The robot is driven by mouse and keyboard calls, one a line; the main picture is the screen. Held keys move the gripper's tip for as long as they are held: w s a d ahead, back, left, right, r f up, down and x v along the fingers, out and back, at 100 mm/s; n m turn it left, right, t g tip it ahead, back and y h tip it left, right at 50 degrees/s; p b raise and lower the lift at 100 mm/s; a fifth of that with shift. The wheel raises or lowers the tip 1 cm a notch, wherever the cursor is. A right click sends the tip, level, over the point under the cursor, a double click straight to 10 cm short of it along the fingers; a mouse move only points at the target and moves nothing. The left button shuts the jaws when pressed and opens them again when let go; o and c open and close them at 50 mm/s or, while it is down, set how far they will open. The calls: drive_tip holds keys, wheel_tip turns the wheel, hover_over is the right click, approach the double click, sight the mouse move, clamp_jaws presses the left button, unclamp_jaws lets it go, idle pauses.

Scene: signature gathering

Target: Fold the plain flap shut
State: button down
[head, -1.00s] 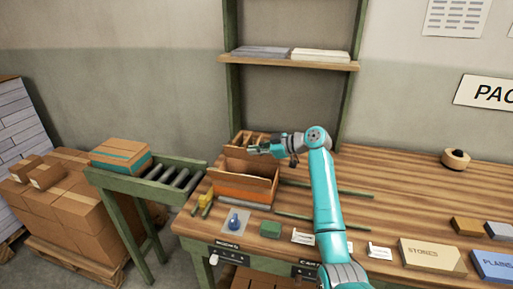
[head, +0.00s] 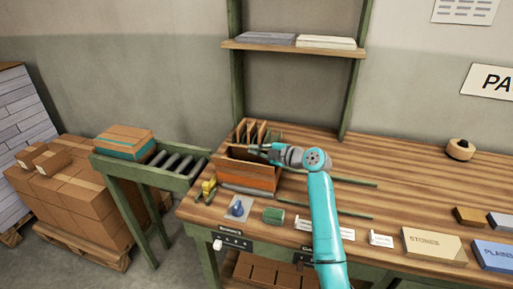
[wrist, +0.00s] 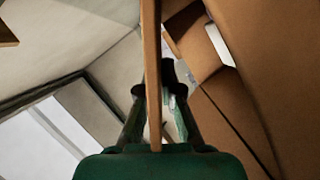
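An open brown cardboard box (head: 246,178) with an orange front stands at the left end of the workbench in the head view. A flap along its near side stands up; I cannot tell whether it is the plain one. My gripper (head: 266,149) is at the box's upper right edge, partly hidden by the box and my wrist. In the wrist view, my gripper (wrist: 165,85) has a thin brown cardboard edge (wrist: 152,70) running along it, in front of the fingers. Whether the fingers are closed on it cannot be told. Brown cardboard panels (wrist: 240,90) fill the right side there.
Upright brown dividers (head: 255,130) stand behind the box. A blue item on a pad (head: 237,208), a green block (head: 273,215) and a yellow tool (head: 208,188) lie in front. A roller conveyor (head: 165,165) adjoins the left. The bench's right middle is mostly clear.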

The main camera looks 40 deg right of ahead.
drive_tip(key=shift+f, duration=0.1)
idle(0.5)
drive_tip(key=c, duration=1.4)
unclamp_jaws()
drive_tip(key=shift+o, duration=0.2)
drive_tip(key=v, duration=1.2)
drive_tip(key=shift+a+f, duration=0.1)
drive_tip(key=shift+f, duration=0.05)
drive_tip(key=shift+s, duration=0.15)
